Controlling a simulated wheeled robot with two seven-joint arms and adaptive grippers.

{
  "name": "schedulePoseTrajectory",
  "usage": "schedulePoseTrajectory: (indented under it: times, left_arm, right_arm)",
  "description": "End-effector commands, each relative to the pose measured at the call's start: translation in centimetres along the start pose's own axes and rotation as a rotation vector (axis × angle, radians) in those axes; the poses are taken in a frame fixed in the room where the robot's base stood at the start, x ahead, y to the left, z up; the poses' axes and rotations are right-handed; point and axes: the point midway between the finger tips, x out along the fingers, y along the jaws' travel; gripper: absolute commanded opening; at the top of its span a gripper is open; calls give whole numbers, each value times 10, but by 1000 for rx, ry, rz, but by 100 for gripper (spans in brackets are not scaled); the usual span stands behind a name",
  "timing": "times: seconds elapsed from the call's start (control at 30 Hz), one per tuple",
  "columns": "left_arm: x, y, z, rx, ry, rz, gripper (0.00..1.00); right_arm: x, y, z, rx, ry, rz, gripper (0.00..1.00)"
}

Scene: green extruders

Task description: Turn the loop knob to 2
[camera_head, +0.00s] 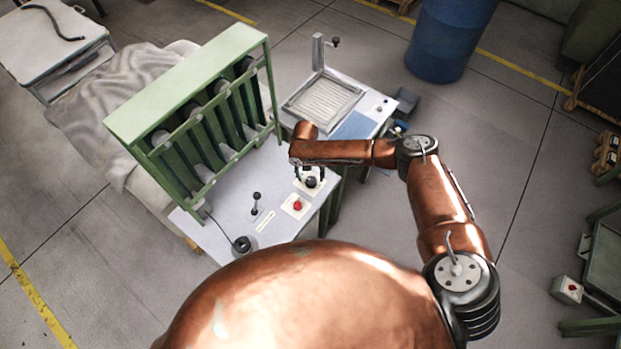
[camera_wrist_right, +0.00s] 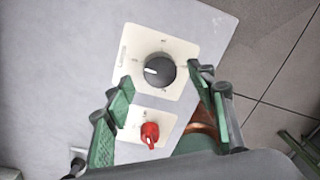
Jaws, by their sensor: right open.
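A dark round knob (camera_wrist_right: 160,70) sits on a square white plate (camera_wrist_right: 137,50) with small marks around it, too small to read. Its white pointer line points left in the wrist view. In the head view this knob (camera_head: 311,182) is near the right edge of the grey bench top. My right gripper (camera_head: 310,172) is above it, pointing down. In the wrist view its green-padded fingers (camera_wrist_right: 168,90) are open, one on each side of the knob's lower part in the picture, with nothing between them gripped. My left gripper is not in view.
A red knob (camera_wrist_right: 150,132) on its own white plate sits close beside the dark knob; it also shows in the head view (camera_head: 297,204). A small black lever (camera_head: 255,197) and a round black knob (camera_head: 242,244) stand further left. A green frame (camera_head: 190,90) rises behind.

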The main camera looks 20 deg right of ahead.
Motion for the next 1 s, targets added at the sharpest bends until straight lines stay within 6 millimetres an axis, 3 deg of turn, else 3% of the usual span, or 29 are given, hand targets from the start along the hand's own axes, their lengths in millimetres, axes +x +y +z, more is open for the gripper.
schedulePoseTrajectory:
  times: [0.2,0.53,1.0]
  left_arm:
    - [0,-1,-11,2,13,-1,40]
    - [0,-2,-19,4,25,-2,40]
    - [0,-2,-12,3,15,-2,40]
  right_arm:
    - [21,0,0,1,0,-1,51]
    - [25,0,0,1,0,1,50]
    - [24,0,0,1,0,1,18]
